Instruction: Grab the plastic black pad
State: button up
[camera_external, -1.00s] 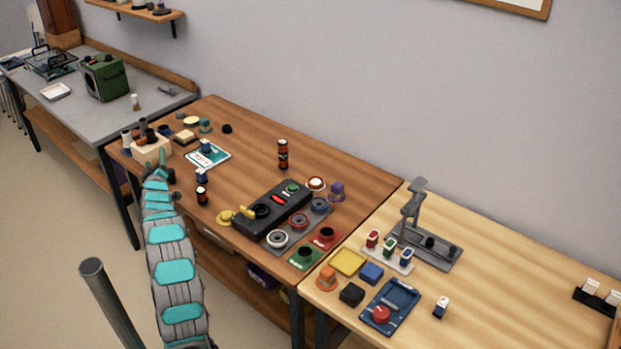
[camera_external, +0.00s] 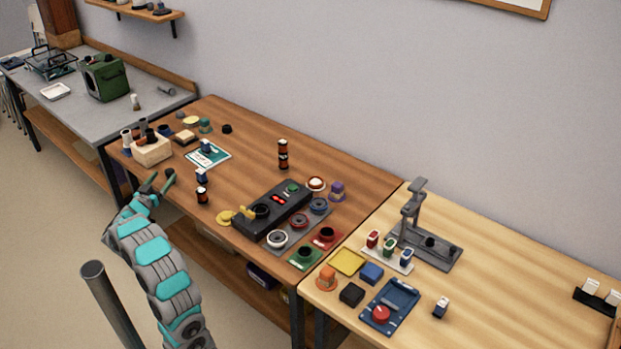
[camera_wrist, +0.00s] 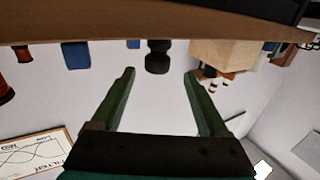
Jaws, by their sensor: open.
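My gripper (camera_external: 160,178) is open and empty at the left front edge of the brown table in the external view. In the wrist view, which is upside down, its green fingers (camera_wrist: 160,74) are spread apart. A dark two-lobed object (camera_wrist: 157,57) shows beyond and between the fingertips, apart from them. I cannot tell which item is the black pad. Small black candidates are a round piece (camera_external: 227,128) at the back of the brown table and a block (camera_external: 351,293) on the light table.
A wooden block holder (camera_external: 152,150) stands just beyond my gripper. A teal-and-white card (camera_external: 208,153), small bottles (camera_external: 202,195) and a black control box (camera_external: 272,211) are on the brown table (camera_external: 330,160).

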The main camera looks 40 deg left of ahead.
jog(key=shift+x, duration=3.85)
jog(key=shift+d+r, duration=0.1)
jog(key=shift+d, duration=0.05)
jog(key=shift+c, duration=0.2)
grip_shut()
